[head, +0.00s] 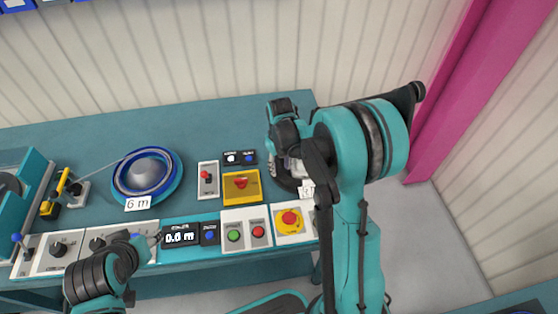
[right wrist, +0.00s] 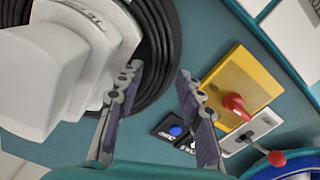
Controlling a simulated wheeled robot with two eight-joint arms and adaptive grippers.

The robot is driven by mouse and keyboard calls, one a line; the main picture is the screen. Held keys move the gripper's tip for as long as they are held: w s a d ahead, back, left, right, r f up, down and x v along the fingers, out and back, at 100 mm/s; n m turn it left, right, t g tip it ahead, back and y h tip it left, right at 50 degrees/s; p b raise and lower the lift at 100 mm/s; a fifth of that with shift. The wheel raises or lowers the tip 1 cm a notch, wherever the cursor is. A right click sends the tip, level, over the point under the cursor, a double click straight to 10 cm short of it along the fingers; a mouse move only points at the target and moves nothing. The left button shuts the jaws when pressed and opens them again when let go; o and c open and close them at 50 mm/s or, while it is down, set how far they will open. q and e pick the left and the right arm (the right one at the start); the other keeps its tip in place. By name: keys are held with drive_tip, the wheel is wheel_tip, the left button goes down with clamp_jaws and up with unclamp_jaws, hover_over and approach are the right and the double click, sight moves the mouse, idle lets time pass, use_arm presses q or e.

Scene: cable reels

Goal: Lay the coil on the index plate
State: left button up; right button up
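A black cable coil (right wrist: 165,45) lies around a pale grey hub (right wrist: 60,75) in the right wrist view. In the head view this coil (head: 288,183) is mostly hidden by my right arm, with a white tag beside it. My right gripper (right wrist: 160,75) is open, its two fingers apart over the coil's outer edge; I cannot tell whether they touch it. A blue coil (head: 122,184) sits around a grey dome at the left, tagged "6 m". I cannot tell which part is the index plate. My left gripper (head: 152,240) is by the display, its fingers too small to judge.
A yellow box with a red knob (head: 241,186) and a red-lever switch (head: 208,178) stand between the coils. A display (head: 181,237), buttons and a red emergency stop (head: 289,219) line the front edge. A thin line runs from the yellow guide (head: 62,184) to the blue coil. The back bench is clear.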

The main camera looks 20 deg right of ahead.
drive_tip(key=shift+f+b, duration=0.3)
drive_tip(key=shift+f, duration=0.95)
clamp_jaws()
drive_tip(key=shift+r, duration=0.2)
drive_tip(key=shift+r+p, duration=0.45)
drive_tip(key=shift+r, duration=0.15)
drive_tip(key=shift+r, duration=0.1)
drive_tip(key=shift+r+p, duration=1.1)
drive_tip(key=shift+r, duration=0.4)
